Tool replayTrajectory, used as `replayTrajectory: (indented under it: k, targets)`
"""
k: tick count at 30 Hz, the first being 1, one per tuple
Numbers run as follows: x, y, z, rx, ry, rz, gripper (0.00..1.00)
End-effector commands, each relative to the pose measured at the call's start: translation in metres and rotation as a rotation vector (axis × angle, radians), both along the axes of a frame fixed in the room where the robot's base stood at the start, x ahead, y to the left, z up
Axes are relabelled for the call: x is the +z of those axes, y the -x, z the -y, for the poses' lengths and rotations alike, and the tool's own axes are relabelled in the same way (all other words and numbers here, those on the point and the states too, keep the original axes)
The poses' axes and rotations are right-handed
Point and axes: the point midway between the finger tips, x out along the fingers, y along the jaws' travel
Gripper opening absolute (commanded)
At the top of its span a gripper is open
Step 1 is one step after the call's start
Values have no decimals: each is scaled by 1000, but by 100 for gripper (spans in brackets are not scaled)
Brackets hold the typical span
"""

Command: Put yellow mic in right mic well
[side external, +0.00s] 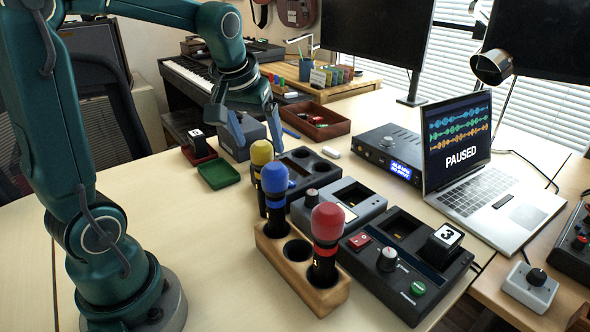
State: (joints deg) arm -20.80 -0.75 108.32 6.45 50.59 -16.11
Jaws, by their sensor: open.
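The yellow mic (262,153) is upright with a dark handle; the blue mic (275,178) partly hides it, so I cannot tell what its base stands in. A wooden mic block (269,245) holds the blue mic in its far well and the red mic (327,222) in its near well. The middle well (298,252) is empty. A dark holder (322,174) with round openings lies just beyond the yellow mic. My gripper (255,129) is open, fingers pointing down, behind and above the yellow mic, apart from it. It looks empty.
Grey and black control boxes (347,204) (410,290) stand right of the mics. A laptop (470,165) and an audio unit (388,153) are farther right. A green tray (219,174) and a dark grey box (242,137) lie near my gripper. The table's left front is clear.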

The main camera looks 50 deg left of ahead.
Motion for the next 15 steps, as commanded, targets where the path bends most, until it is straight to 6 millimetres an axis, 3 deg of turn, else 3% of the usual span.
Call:
replayTrajectory:
  k: [6, 15]
  targets:
    - [45, 14, 10, -2, -2, 8, 84]
    - [80, 27, 19, 0, -1, 3, 84]
